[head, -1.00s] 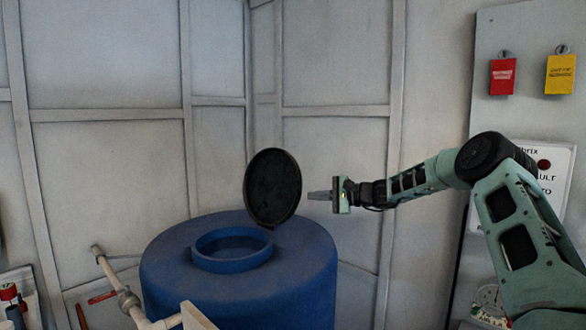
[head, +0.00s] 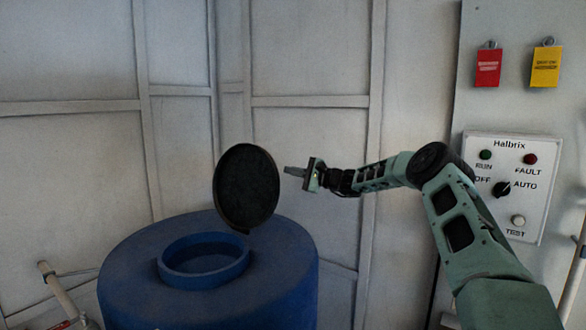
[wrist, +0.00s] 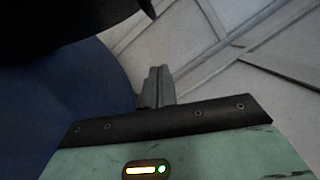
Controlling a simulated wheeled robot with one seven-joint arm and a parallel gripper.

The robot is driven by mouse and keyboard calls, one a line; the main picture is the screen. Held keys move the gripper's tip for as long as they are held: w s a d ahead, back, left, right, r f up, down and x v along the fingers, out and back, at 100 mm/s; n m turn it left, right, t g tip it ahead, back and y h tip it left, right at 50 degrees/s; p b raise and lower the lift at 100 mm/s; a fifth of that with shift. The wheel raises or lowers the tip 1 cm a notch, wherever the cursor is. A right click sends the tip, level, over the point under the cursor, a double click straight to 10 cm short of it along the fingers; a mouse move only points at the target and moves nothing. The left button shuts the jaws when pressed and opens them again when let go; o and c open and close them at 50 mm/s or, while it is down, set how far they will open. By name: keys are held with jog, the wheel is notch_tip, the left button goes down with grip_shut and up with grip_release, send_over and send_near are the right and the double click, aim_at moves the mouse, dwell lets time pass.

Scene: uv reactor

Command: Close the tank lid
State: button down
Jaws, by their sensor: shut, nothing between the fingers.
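The tank lid (head: 246,187) is a round black disc. It stands open, near upright, at the right rear edge of the tank's round opening (head: 203,280). The tank (head: 285,270) is a large blue drum, and its raised blue rim is uncovered. My gripper (head: 286,171) is shut and empty, pointing left just to the right of the lid; a small gap shows between them in the head view. In the wrist view the shut fingers (wrist: 157,88) point up the picture, with the dark lid (wrist: 60,22) at upper left and the blue tank (wrist: 60,95) at left.
A control box (head: 507,187) with a knob and several lights is on the grey panel at right. Red (head: 488,68) and yellow (head: 545,66) tags hang above it. A pipe (head: 62,292) stands left of the tank. Panelled walls (head: 300,60) close in behind.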

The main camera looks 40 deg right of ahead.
jog(key=w+a+r+p, duration=0.2)
jog(key=w+a+p, duration=0.2)
jog(key=a+p, duration=0.1)
jog(key=shift+a+r, duration=0.25)
jog(key=shift+a, duration=0.65)
